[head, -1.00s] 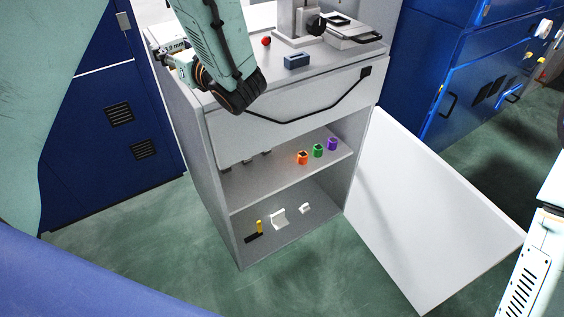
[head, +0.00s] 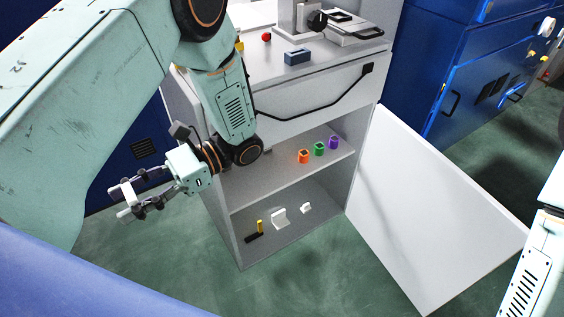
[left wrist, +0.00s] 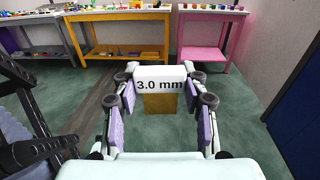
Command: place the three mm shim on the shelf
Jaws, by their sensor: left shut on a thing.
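The three mm shim (left wrist: 160,84) is a white block marked "3.0 mm" with a brown-yellow part below it. It sits between the fingertips of my left gripper (left wrist: 160,100) in the left wrist view. In the head view, my left gripper (head: 134,198) is shut on the shim, left of the cabinet and in front of it, clear of it. The shelf (head: 262,182) is the middle board inside the open grey cabinet. My right gripper is not in view.
Orange (head: 304,156), green (head: 319,148) and purple (head: 333,142) pieces stand on the shelf's right part. My left arm hides some of its left end. A white door (head: 425,215) hangs open at right. A blue block (head: 297,56) lies on the top.

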